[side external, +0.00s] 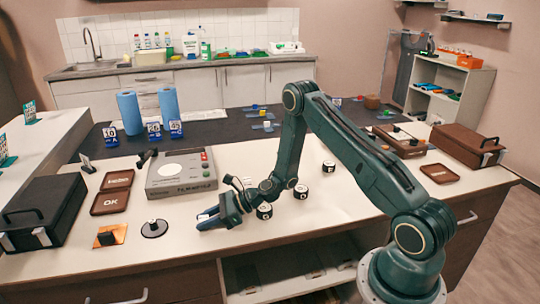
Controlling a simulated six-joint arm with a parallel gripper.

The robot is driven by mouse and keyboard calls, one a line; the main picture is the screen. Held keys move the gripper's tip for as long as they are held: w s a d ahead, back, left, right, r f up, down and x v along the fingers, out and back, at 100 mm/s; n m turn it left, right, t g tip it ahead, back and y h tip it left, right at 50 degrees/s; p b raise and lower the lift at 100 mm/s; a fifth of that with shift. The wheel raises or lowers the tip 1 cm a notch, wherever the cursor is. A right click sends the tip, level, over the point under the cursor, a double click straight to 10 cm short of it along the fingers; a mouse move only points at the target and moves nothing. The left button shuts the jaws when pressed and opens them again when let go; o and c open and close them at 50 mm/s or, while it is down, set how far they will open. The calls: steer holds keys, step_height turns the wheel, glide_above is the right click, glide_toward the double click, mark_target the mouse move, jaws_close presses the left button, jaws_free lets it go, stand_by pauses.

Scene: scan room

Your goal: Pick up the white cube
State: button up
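My gripper (203,219) is low over the front middle of the white-topped bench, pointing left. Three small white-and-black blocks are on the bench right of my gripper: one (264,211) close beside my wrist, one (301,192) farther right, and one (328,167) farther back. They are too small to tell their exact shape or markings. My forearm passes close to the nearer two.
A grey box with a white disc (180,173) stands behind my gripper. A black disc with a knob (154,228), an orange plate (110,236), brown trays (110,203) and a black case (40,212) lie left. Blue rolls (130,112) stand at the back. Bare bench lies in front.

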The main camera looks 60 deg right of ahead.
mark_target(206, 218)
steer(key=shift+r, duration=0.15)
step_height(206, 218, up, 20)
stand_by(1.2)
steer(key=shift+a, duration=0.1)
stand_by(0.5)
steer(key=shift+s+a+f+m+t+h, duration=0.1)
steer(key=shift+s+f+m+t+h, duration=0.1)
steer(key=shift+s+m+t+h, duration=0.8)
steer(key=shift+s+f+m+t+h, duration=0.15)
steer(key=shift+s+m+t+h, duration=0.25)
steer(key=shift+s+m+h, duration=1.1)
